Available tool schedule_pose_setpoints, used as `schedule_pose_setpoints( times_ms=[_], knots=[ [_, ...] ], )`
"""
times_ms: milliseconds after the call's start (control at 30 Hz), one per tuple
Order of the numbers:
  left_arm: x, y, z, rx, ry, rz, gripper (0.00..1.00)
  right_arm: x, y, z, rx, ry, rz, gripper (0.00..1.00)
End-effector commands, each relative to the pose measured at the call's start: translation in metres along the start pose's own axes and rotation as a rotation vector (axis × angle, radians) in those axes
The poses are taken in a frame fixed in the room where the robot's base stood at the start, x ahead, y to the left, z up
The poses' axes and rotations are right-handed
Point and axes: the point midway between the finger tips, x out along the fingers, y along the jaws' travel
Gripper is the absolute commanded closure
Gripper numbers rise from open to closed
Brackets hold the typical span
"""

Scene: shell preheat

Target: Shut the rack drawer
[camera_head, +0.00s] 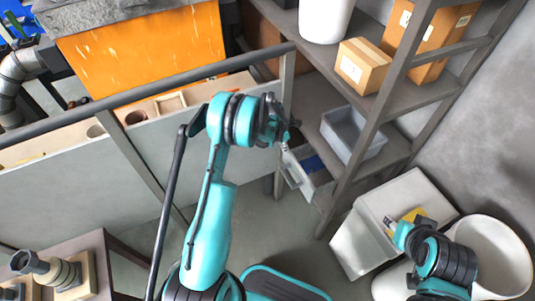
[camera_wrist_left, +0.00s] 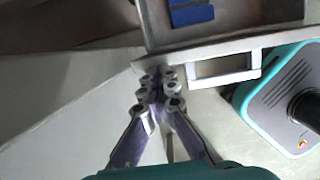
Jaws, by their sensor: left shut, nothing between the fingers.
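The rack drawer (camera_head: 296,176) sticks out of the grey rack, low on its left side, with a blue item (camera_head: 313,163) inside. In the left wrist view, the drawer front (camera_wrist_left: 240,43) runs across the top, with a pale rectangular handle (camera_wrist_left: 222,68) on it. My left gripper (camera_head: 286,145) is shut and empty at the drawer's near left end. Its fingertips (camera_wrist_left: 158,82) lie just beside the handle's left; I cannot tell whether they touch the front. My right gripper (camera_head: 391,222) is small and partly hidden over a white box; its jaws are unclear.
The rack (camera_head: 375,110) holds cardboard boxes (camera_head: 362,66), a white container (camera_head: 325,18) and a grey bin (camera_head: 352,135). A white bin (camera_head: 500,255) stands at the lower right. A railing (camera_head: 130,97) and panel lie left. Some floor below the drawer is clear.

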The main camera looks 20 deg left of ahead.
Motion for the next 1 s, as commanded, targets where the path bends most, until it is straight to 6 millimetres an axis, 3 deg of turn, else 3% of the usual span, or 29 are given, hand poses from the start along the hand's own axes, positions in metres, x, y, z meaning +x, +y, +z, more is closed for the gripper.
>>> schedule_pose_setpoints(
  times_ms=[200, 400, 600, 1000],
  knots=[
    [0.013, 0.000, 0.049, 0.002, 0.000, -0.001, 1.00, 0.000, 0.000, 0.000, 0.000, 0.000, 0.000, 0.60],
    [0.020, 0.000, 0.076, 0.001, 0.000, 0.000, 1.00, 0.000, 0.000, 0.000, 0.000, 0.000, 0.000, 0.60],
    [0.023, 0.000, 0.089, 0.000, 0.001, 0.000, 1.00, 0.000, 0.000, 0.000, 0.000, 0.000, 0.000, 0.60],
    [0.024, 0.001, 0.092, -0.001, 0.000, 0.001, 1.00, 0.000, 0.000, 0.000, 0.000, 0.000, 0.000, 0.60]
  ],
)
